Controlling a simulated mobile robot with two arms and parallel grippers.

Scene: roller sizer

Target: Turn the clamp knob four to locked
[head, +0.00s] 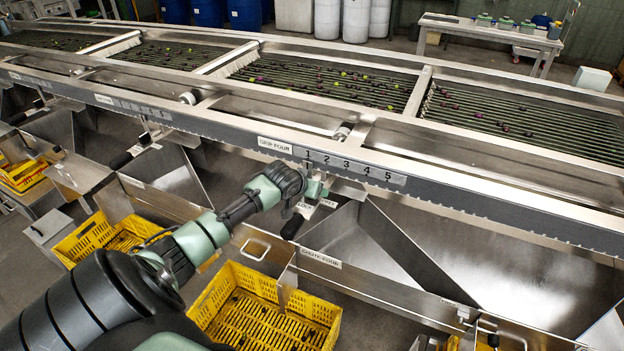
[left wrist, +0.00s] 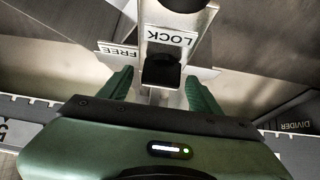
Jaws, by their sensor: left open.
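My left gripper (head: 318,188) reaches in from the left, under the front rail near the number scale (head: 350,165). In the left wrist view its two green fingers (left wrist: 160,80) are open, one on each side of a dark block-like knob (left wrist: 161,71). I see a gap on both sides of the knob. A LOCK label (left wrist: 175,38) is on the metal bracket just beyond the knob, and a FREE label (left wrist: 120,51) is to its left. Which label the knob points to cannot be told. In the head view the gripper and wrist hide the knob.
The long steel rail (head: 460,195) runs above the gripper. Yellow crates (head: 215,292) stand below on the floor. A dark handle (head: 292,227) hangs just below my wrist. Rollers with fruit lie behind the rail.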

